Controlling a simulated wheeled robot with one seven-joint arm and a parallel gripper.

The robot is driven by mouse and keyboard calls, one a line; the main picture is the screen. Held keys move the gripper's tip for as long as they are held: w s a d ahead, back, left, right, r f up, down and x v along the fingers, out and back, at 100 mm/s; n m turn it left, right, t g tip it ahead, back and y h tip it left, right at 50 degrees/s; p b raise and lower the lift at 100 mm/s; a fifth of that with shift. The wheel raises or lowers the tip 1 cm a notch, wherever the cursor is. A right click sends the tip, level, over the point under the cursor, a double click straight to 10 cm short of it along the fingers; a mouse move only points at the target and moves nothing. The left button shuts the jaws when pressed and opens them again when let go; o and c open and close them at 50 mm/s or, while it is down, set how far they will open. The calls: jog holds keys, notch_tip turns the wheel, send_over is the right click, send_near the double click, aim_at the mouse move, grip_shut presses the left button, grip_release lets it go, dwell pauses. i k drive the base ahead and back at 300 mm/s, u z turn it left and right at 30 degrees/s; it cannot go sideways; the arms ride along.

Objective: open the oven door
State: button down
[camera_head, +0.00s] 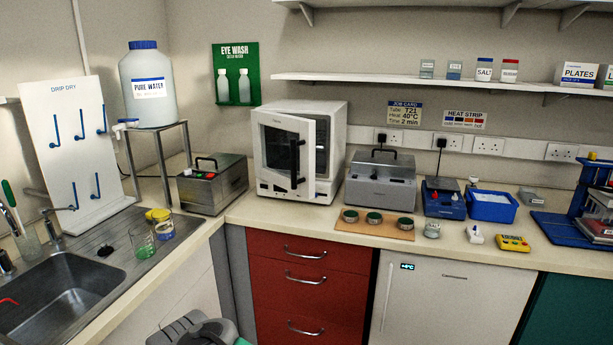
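The oven (338,150) is a white box on the bench against the back wall, left of the grey lidded device. Its door (309,128) has a dark glass window and a black upright handle (297,164) near its right edge. The door looks partly open, hinged at the left, with its right edge standing out from the body and a dark gap at its right. Most of the inside is hidden behind the door. Nothing touches the handle.
A metal box with buttons (212,186) stands left of the oven. A grey lidded device (380,182) is close at its right. A brown mat (374,228) with several round dishes lies to the front right. Red drawers (303,270) are below, with the sink (50,305) at left.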

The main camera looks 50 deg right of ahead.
aim_at(304, 186)
jog(key=z, duration=0.2)
jog(key=i, duration=1.15)
jog(key=u, duration=0.15)
